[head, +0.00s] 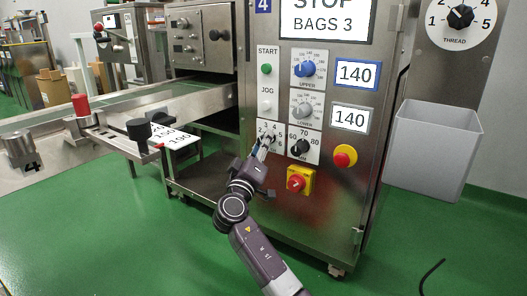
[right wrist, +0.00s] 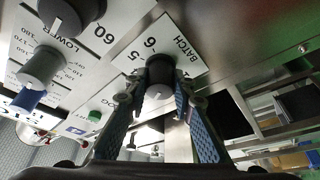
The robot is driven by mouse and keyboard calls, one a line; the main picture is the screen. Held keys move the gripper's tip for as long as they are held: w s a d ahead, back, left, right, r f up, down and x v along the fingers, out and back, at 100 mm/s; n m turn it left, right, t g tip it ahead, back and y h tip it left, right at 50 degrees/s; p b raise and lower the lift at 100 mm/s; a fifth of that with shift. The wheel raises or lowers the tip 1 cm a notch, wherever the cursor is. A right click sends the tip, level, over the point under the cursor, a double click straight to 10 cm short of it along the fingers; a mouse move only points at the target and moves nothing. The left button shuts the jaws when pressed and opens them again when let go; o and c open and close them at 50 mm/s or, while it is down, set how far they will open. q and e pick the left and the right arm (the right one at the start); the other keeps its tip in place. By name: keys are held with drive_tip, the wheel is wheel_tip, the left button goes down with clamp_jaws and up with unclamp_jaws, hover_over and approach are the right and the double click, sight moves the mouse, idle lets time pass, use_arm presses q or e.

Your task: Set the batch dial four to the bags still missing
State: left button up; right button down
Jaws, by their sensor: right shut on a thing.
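The batch dial has a dark knob (right wrist: 160,72) on a white plate (right wrist: 181,43) marked BATCH, with 5 and 6 readable in the right wrist view. In the head view the plate (head: 266,126) sits low on the steel machine's front, left of another knob. My right gripper (head: 265,142) is shut on the knob, one finger on each side, as the right wrist view (right wrist: 158,95) shows. The fingers hide much of the knob, so I cannot tell which number it points to. The screen (head: 323,20) above reads STOP, BAGS 3, beside a blue label 4 (head: 263,5). My left gripper is out of view.
Close by are the 60-70-80 knob (head: 300,147), a red knob on yellow (head: 298,181), a red button (head: 345,156), the LOWER knob (head: 303,111) and the UPPER knob (head: 304,68). Green floor (head: 120,245) is open in front.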

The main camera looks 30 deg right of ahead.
idle(0.3)
drive_tip(key=c, duration=1.7)
unclamp_jaws()
drive_tip(key=shift+o, duration=0.2)
drive_tip(key=shift+a+f, duration=0.1)
drive_tip(key=v, duration=0.7)
drive_tip(key=shift+s+a+f, duration=0.1)
drive_tip(key=shift+s, duration=0.05)
